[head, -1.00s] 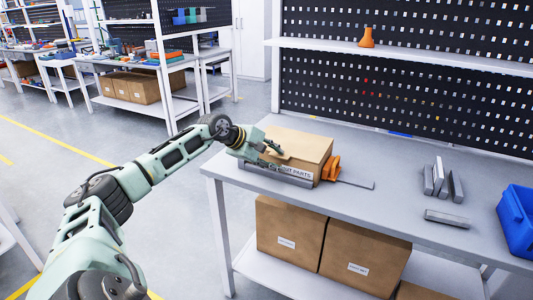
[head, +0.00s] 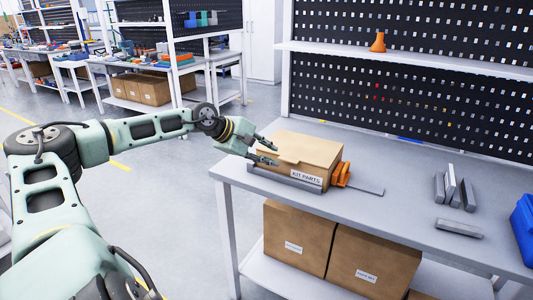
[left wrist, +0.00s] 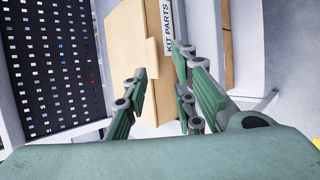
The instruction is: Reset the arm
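My left gripper (head: 268,152) reaches in from the left at the near left corner of the workbench (head: 365,205). Its fingers are spread apart with nothing between them; they also show apart in the left wrist view (left wrist: 162,95). A cardboard box labelled "KIT PARTS" (head: 305,150) stands on the bench just beyond the fingertips, and it also shows in the left wrist view (left wrist: 135,45). In the head view the fingers overlap the box's left side; I cannot tell whether they touch it. My right gripper is not in view.
A grey metal bar lies along the box's front, and an orange part (head: 342,174) sits at its right. Several grey metal pieces (head: 455,190) and a blue bin (head: 523,228) are further right. Cardboard boxes (head: 297,238) fill the lower shelf. Floor left of the bench is clear.

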